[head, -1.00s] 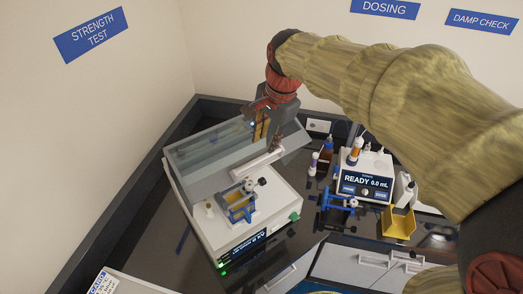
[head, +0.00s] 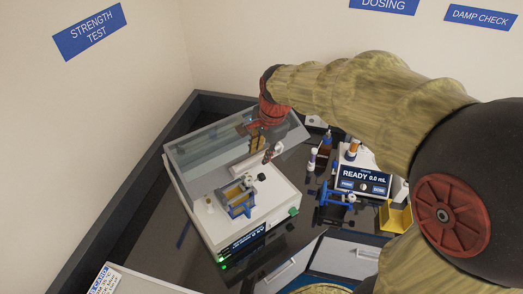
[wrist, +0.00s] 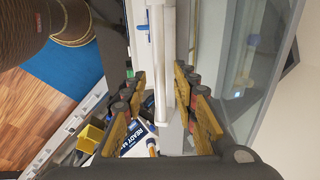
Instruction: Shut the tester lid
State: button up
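The tester (head: 215,225) is a white box with a lit front display, at the left of the bench in the head view. Its clear lid (head: 200,150) stands raised, tilted back. A pale bar (head: 243,164) crosses near the lid's lower part. A blue-framed cell (head: 240,203) sits on the tester's top. My gripper (head: 257,138) is at the lid's right part, seen through or against the clear panel. In the wrist view my gripper (wrist: 163,103) has its fingers apart, with a long white bar (wrist: 160,60) between them in the picture; contact is not visible. The clear panel (wrist: 250,60) is to the right.
The dosing unit (head: 364,182), reading READY 0.0 mL, stands right of the tester, with small bottles (head: 312,160), a blue stand (head: 335,195) and a yellow holder (head: 396,217) near it. A dark raised edge (head: 130,190) borders the bench at left.

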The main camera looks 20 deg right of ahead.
jog(key=shift+c, duration=0.2)
grip_shut()
dwell(0.7)
